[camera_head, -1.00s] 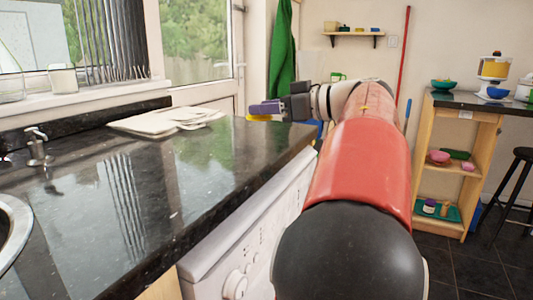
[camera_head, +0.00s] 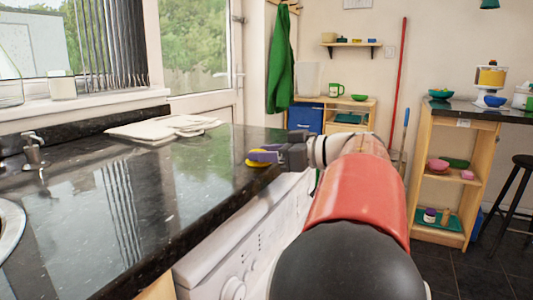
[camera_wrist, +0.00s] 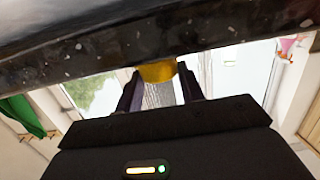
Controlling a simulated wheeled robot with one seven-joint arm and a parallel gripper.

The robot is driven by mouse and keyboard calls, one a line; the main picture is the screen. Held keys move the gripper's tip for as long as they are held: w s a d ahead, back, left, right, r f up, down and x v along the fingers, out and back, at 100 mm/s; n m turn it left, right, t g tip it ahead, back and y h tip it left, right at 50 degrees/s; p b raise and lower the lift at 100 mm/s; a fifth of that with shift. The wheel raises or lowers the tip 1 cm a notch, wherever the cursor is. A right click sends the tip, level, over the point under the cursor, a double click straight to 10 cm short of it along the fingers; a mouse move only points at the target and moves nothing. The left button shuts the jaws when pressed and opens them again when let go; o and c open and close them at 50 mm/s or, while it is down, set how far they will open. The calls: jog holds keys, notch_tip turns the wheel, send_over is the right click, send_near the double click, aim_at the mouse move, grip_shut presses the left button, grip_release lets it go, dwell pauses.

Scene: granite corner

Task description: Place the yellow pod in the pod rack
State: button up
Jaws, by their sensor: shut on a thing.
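The yellow pod (camera_wrist: 158,72) is between the fingertips of my gripper (camera_wrist: 160,88) in the wrist view. My gripper is shut on it. In the head view the pod (camera_head: 258,163) shows as a small yellow patch under my gripper (camera_head: 264,156), which is held out over the right edge of the dark counter. A strip of dark speckled stone lies close in front of the pod in the wrist view; I cannot tell whether they touch. I cannot make out the pod rack in either view.
The dark counter (camera_head: 165,190) carries folded white cloths (camera_head: 160,129) at the back and a tap (camera_head: 34,150) at left. A wooden shelf unit (camera_head: 444,190) with bowls stands right. A low cabinet (camera_head: 345,105) with a green mug stands behind my arm.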

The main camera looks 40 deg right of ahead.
jog(key=o, duration=1)
jog(key=shift+f, duration=0.1)
jog(key=shift+o, duration=0.2)
